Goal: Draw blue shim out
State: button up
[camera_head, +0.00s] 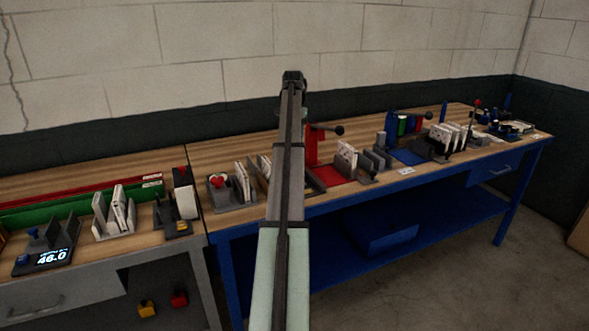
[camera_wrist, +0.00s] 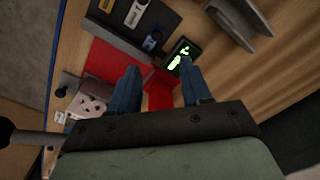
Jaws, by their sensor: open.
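My gripper (camera_wrist: 158,76) is open, its two blue-grey fingers spread with nothing held between them. It is above a red plate (camera_wrist: 112,62) on the workbench. No blue shim can be made out for certain. A small blue-and-white piece (camera_wrist: 152,41) sits on a dark block just beyond the fingers in the wrist view, but I cannot tell whether it is the shim. In the head view my arm stands in the middle and hides part of the bench; the fingers are not clear there.
A small display with green marks (camera_wrist: 181,54) lies close by the right finger. A grey bracket (camera_wrist: 240,16) is at the top right. In the head view, a red press (camera_head: 314,145) stands right of my arm, and several slotted holders line the wooden bench.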

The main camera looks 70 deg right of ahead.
jog(key=f, duration=1.3)
jog(key=shift+s+f, duration=0.3)
jog(key=shift+f, duration=0.1)
jog(key=shift+d, duration=0.1)
jog(key=shift+c, duration=0.5)
grip_shut()
